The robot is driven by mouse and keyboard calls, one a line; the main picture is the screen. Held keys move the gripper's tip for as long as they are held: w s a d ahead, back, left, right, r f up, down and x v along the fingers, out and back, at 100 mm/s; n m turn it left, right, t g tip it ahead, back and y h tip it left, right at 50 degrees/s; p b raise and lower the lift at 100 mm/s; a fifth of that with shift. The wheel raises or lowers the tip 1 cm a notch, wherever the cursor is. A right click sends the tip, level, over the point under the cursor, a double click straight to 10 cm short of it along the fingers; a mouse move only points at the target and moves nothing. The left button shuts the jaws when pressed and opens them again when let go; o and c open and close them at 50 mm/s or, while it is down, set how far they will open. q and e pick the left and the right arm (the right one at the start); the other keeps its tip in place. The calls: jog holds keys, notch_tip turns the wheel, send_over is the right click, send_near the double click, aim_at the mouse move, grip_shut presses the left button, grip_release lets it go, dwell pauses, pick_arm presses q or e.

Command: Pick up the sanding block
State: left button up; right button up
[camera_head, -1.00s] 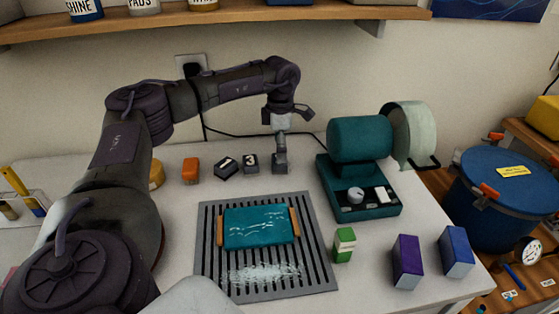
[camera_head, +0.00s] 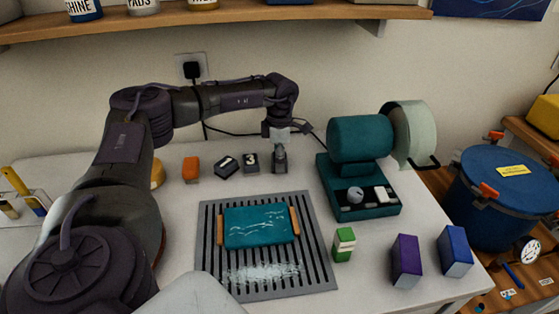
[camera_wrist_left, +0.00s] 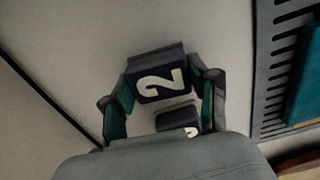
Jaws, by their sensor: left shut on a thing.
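In the head view my left gripper (camera_head: 279,152) points down at the back of the bench, right of two dark numbered sanding blocks. It is shut around a dark block marked 2, which shows clearly in the left wrist view (camera_wrist_left: 160,78) between the two fingers. Another dark numbered face (camera_wrist_left: 178,119) shows just below it; I cannot tell whether it belongs to the same block. In the head view the block marked 1 (camera_head: 227,165) and the block marked 3 (camera_head: 250,162) stand to the left of the gripper.
A slotted grey mat (camera_head: 208,270) bears a teal slab (camera_head: 258,226) in front of the gripper. A teal machine (camera_head: 360,140) stands close to the right. An orange block (camera_head: 191,168) stands left; green, purple and blue blocks stand front right.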

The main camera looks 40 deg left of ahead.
pick_arm(q)
notch_tip(320, 180, up, 10)
jog(key=shift+r+b, duration=0.1)
jog(key=shift+b, duration=0.4)
